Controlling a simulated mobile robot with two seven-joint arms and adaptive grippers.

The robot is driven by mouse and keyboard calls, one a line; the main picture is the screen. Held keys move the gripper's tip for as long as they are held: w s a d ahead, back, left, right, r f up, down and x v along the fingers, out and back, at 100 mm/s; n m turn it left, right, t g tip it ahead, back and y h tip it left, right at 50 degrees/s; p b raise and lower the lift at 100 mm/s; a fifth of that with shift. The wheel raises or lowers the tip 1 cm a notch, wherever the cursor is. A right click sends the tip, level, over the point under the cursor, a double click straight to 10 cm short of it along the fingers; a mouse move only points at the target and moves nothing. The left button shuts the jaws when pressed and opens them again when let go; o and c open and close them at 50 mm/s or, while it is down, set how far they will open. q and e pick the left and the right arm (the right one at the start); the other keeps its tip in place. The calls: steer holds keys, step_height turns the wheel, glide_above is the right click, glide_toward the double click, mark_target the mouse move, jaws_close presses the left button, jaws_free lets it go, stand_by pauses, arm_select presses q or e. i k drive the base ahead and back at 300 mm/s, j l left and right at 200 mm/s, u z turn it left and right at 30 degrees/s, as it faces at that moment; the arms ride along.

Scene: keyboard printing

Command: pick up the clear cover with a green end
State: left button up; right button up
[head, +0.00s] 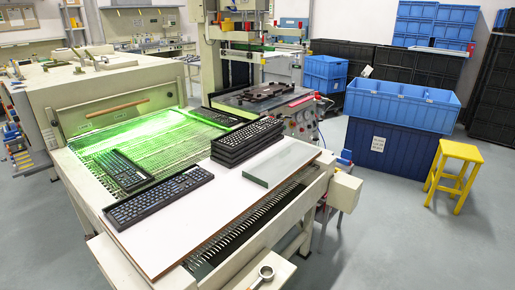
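A clear flat cover with a green end (256,180) lies on the right part of the white board (165,230). The cover is a thin see-through slab, and its near edge shows grey-green. Neither of my grippers shows in the head view.
A single black keyboard (158,197) lies on the board's left part. More keyboards (124,171) lie on the green-lit mesh belt behind. Blue crates (400,104) and a yellow stool (456,155) stand at right.

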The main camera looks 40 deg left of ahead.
mark_target(267, 171)
steer(key=i+u, duration=0.25)
steer(key=u, duration=0.15)
steer(key=i+l+u, duration=0.15)
steer(key=u, duration=0.25)
steer(key=i+l+u, duration=0.2)
steer(key=u, duration=0.2)
steer(key=i+l+u, duration=0.25)
steer(key=u, duration=0.15)
steer(key=i+l+u, duration=0.15)
steer(key=l+u, duration=0.25)
steer(key=j, duration=0.1)
